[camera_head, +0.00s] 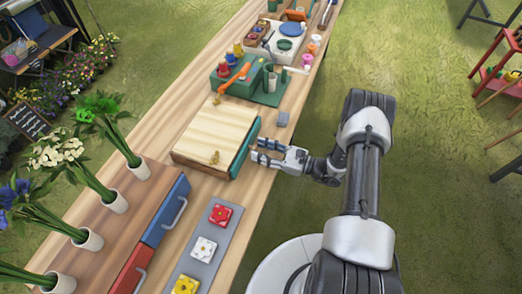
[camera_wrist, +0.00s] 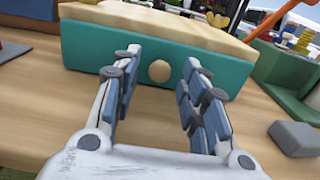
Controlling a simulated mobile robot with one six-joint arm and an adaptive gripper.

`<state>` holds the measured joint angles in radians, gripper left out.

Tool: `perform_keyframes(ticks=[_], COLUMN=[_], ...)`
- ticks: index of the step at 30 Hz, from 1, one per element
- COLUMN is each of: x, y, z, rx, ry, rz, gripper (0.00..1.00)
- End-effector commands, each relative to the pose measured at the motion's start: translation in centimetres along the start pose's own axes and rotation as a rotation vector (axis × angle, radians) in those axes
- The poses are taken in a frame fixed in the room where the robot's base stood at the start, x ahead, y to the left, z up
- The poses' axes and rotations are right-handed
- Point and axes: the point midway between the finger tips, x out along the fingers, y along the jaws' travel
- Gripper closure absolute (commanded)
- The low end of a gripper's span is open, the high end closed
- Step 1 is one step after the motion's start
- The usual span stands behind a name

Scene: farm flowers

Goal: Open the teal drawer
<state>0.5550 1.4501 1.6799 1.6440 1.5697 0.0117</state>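The teal drawer (camera_head: 243,150) is the front of a small box with a pale wooden top (camera_head: 222,128), standing on the wooden table. In the wrist view the teal front (camera_wrist: 95,48) faces me, with a round wooden knob (camera_wrist: 159,71) at its middle. The drawer looks shut. My gripper (camera_head: 258,151) is at the drawer's right side in the head view. In the wrist view my gripper (camera_wrist: 160,66) is open, its two fingers apart on either side of the knob, with gaps between. I cannot tell whether the fingertips touch the teal front.
A grey block (camera_head: 283,118) lies near the drawer, right of my fingers in the wrist view (camera_wrist: 295,138). A green stand (camera_head: 272,93) is behind it. A grey tray (camera_head: 207,247) holds several flower blocks. Blue (camera_head: 167,209) and red (camera_head: 133,270) drawers and potted flowers are at left.

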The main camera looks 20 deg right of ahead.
Motion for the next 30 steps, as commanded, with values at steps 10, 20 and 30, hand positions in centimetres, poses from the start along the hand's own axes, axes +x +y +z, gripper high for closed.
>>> perform_keyframes(ticks=[10,20,30], x=[0.60,0.59,0.58], y=[-0.01,-0.01,0.00], z=[0.03,0.03,0.03], rx=[0.000,0.000,0.000], ry=[0.000,0.000,0.000], rz=[-0.001,0.000,0.000], gripper=[0.60,0.80,1.00])
